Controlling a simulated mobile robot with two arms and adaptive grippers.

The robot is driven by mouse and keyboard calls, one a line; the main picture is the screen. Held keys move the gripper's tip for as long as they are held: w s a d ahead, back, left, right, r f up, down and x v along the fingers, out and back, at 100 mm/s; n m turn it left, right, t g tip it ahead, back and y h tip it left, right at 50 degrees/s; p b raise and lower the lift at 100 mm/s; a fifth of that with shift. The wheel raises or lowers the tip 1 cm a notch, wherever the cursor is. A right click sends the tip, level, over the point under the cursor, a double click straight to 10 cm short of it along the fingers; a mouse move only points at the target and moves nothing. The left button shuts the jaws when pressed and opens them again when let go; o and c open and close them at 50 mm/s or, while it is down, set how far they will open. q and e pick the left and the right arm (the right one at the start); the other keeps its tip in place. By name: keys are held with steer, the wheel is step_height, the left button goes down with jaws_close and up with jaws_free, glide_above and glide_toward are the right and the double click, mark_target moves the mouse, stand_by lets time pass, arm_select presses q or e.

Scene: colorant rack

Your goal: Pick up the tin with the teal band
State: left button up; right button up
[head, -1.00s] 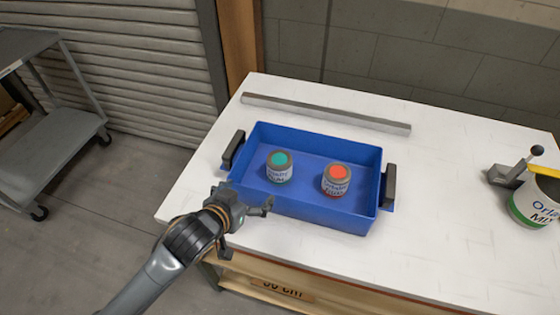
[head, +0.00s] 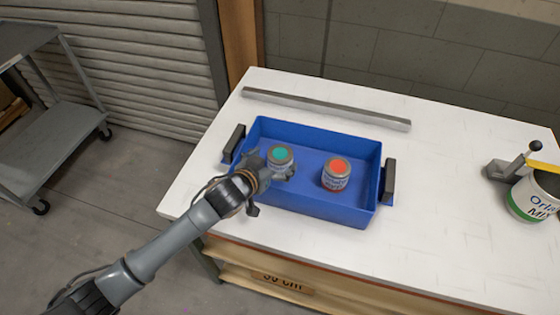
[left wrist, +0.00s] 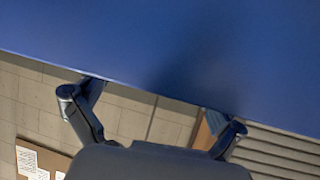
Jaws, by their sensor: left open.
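The tin with the teal colour (head: 281,156) stands upright in the left half of the blue tray (head: 330,211); its teal top shows and its lower side is partly hidden by my gripper. A similar tin with an orange-red top (head: 337,172) stands to its right, apart from it. My left gripper (head: 273,191) is open at the tray's near left wall, close to the near side of the teal tin; I cannot tell whether it touches it. In the left wrist view the spread fingers (left wrist: 155,105) show against a blue surface, and no tin shows there.
The tray has dark handles at its left (head: 234,144) and right (head: 389,180) ends. A grey bar (head: 325,108) lies behind it on the white table (head: 460,230). A larger can (head: 532,200) and a clamp-like device (head: 512,168) stand far right. A grey cart (head: 60,135) stands left.

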mark_target(279, 155)
arm_select(q)
steer(key=x, duration=0.5)
steer(key=shift+w+a+f+p, duration=0.1)
steer(key=shift+a+p, duration=0.15)
steer(key=shift+p, duration=0.1)
steer(key=c, duration=1.4)
